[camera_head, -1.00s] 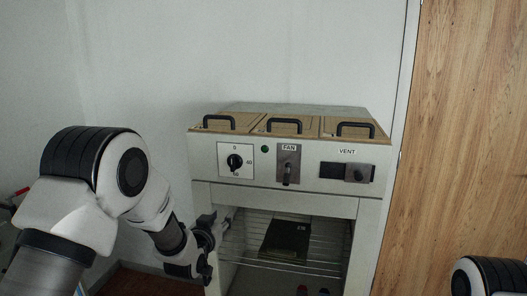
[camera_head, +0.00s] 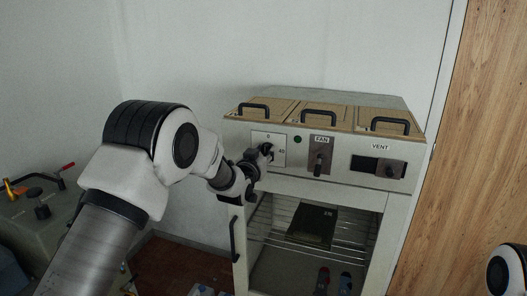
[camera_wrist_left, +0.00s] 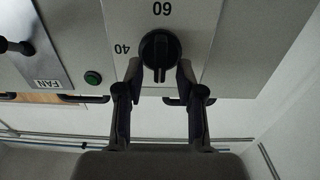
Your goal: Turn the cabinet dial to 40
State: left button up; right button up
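The cabinet dial is a black knob (camera_wrist_left: 160,50) on a pale plate (camera_head: 279,154) at the cabinet's upper left, marked 0 at top and 40 at right in the head view. The left wrist view shows it upside down, with 60 above and 40 to the left; the knob's ridge runs vertically, towards the hidden 0 side. My left gripper (camera_wrist_left: 159,72) is open, with one fingertip on each side of the knob's lower part; contact cannot be told. In the head view the left gripper (camera_head: 258,160) partly covers the dial. My right gripper is out of view.
Right of the dial are a green light (camera_head: 297,139), the FAN switch (camera_head: 319,158) and the VENT slider (camera_head: 379,167). Black handles (camera_head: 320,107) line the cabinet top. Below, an open compartment has a wire rack (camera_head: 342,239) with a dark item (camera_head: 313,224).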

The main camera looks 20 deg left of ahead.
pick_arm(q)
grip_shut()
jog(key=m+b, duration=0.2)
jog(key=b, duration=0.1)
jog(key=shift+d+f+m, duration=0.15)
jog(key=shift+f+m, duration=0.1)
jog(key=shift+m, duration=0.15)
jog(key=m+b, duration=0.4)
jog(key=shift+d+f, duration=0.1)
jog(key=shift+d, duration=0.1)
jog(key=m+b, duration=0.2)
jog(key=m, duration=0.1)
jog(key=m+b, duration=0.2)
jog(key=m, duration=0.2)
jog(key=m+b, duration=0.3)
jog(key=shift+d+f+m, duration=0.2)
jog(key=shift+f+m, duration=0.15)
jog(key=shift+m, duration=0.05)
jog(key=shift+o, duration=0.7)
grip_release()
jog(key=shift+d+r, duration=0.1)
